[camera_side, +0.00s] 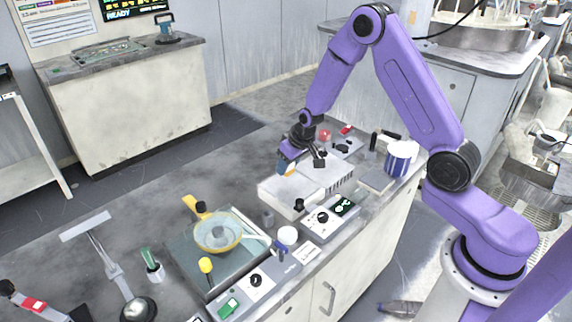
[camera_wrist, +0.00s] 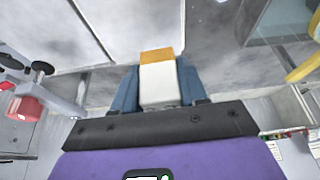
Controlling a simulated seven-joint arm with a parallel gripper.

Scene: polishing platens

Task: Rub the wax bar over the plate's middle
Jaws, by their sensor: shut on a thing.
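My gripper (camera_side: 285,168) is shut on the wax bar, which shows as a small orange bit (camera_side: 291,169) in the side view. In the wrist view the bar (camera_wrist: 159,80) is a white block with an orange end, held between two blue fingers. My gripper is over the far left part of a white flat-topped unit; whether the bar touches it, I cannot tell. A round pale plate with a yellow rim (camera_side: 218,233) lies on a dark square base (camera_side: 188,255), nearer the camera and left of my gripper. I cannot tell if this is the task's plate.
The white unit (camera_side: 330,178) stands behind a grey control box (camera_side: 330,218). Bare grey bench top (camera_side: 130,215) lies left of the base.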

